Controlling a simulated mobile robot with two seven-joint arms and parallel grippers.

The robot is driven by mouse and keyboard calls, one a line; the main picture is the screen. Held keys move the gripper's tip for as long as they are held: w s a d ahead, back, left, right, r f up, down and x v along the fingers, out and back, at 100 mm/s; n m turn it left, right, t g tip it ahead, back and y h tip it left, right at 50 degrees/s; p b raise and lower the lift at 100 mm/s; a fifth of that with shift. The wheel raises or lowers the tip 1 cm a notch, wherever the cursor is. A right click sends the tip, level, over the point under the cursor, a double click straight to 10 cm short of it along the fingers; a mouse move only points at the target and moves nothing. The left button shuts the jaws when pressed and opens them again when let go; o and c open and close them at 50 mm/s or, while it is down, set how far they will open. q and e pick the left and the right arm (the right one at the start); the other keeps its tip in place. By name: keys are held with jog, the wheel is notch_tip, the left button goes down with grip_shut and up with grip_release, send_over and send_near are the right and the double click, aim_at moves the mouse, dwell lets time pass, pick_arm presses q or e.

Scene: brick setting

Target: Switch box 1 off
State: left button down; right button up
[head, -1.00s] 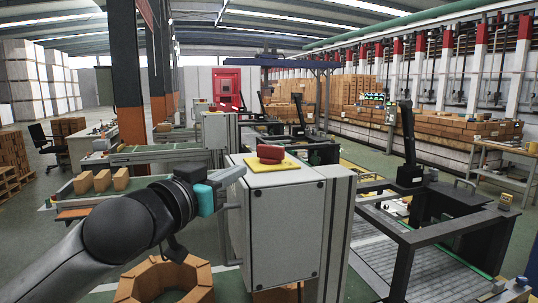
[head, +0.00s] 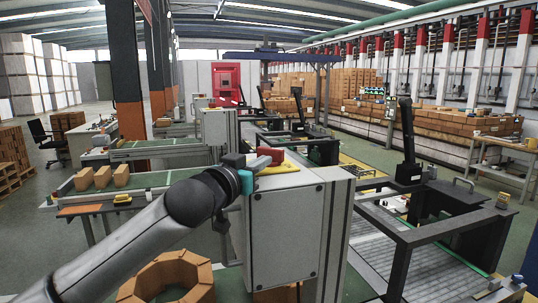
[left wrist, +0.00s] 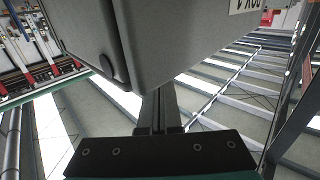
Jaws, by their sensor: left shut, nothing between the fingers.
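A grey switch box (head: 285,235) stands upright in the middle of the head view. On its top are a yellow plate (head: 277,170) and a red switch (head: 271,154). My left gripper (head: 237,160) is shut and empty at the left edge of the box top, with its tip close to the red switch. I cannot tell whether they touch. In the left wrist view, the shut fingers (left wrist: 158,108) are in front of a large grey box (left wrist: 150,40), with an upside-down, cut-off label (left wrist: 250,5) at the top. The red switch is not visible there. My right gripper is not in view.
A ring of orange bricks (head: 165,280) lies low to the left of the box. Several bricks (head: 102,177) sit on a conveyor farther left. A black-framed roller conveyor (head: 395,245) stands close on the right. A metal handle sticks out from the box's left side.

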aim_at(275, 154)
pick_arm(q)
jog(key=shift+p+x, duration=0.45)
jog(key=shift+x, duration=1.35)
